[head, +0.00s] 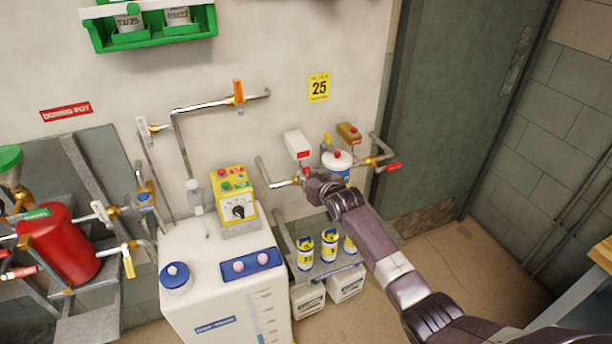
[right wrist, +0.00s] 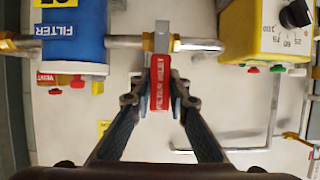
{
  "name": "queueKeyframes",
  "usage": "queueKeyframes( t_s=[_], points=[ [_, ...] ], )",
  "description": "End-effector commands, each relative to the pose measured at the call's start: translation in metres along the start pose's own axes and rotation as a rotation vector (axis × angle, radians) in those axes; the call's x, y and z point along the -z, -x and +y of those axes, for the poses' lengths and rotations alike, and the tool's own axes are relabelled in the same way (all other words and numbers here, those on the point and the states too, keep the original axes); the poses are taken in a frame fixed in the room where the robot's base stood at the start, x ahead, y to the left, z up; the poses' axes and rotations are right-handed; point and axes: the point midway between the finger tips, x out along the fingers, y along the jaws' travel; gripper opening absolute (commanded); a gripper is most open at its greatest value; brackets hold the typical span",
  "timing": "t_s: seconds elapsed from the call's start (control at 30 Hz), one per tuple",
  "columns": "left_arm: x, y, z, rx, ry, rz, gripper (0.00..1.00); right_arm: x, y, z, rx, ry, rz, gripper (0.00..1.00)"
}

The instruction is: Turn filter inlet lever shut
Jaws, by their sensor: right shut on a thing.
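The filter inlet lever (right wrist: 160,85) is a red handle with lettering, on a brass valve (right wrist: 160,43) in a grey horizontal pipe (right wrist: 203,45). In the right wrist view the lever points down the picture, across the pipe. My right gripper (right wrist: 160,100) is shut on the lever, with one finger on each side. In the head view my right gripper (head: 311,183) reaches the pipe left of the filter and mostly hides the lever. The blue and white filter (head: 337,161) is right of it; it also shows in the right wrist view (right wrist: 75,45). My left gripper is out of view.
A yellow control box (head: 235,198) stands on the white tank (head: 200,250) to the left. Yellow-banded cans (head: 305,252) sit on a shelf below my arm. A red-handled valve (head: 392,167) is right of the filter. A grey door (head: 450,110) is farther right.

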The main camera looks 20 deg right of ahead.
Motion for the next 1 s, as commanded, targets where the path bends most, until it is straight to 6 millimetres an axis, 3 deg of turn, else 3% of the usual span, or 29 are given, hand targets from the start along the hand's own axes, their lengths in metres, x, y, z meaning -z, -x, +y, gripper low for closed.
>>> queueKeyframes(
  t_s=[0.2, 0.57, 0.77, 1.0],
  points=[
    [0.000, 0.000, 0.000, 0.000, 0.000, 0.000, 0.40, -0.002, 0.000, 0.000, 0.000, -0.003, -0.004, 0.34],
    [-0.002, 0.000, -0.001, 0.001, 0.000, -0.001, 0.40, -0.001, 0.003, 0.000, 0.000, -0.001, -0.002, 0.34],
    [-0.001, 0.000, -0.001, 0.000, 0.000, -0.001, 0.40, -0.001, 0.021, 0.000, 0.000, 0.000, -0.001, 0.34],
    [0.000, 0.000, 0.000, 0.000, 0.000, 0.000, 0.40, -0.002, 0.058, 0.000, 0.000, 0.000, -0.002, 0.34]
  ],
)
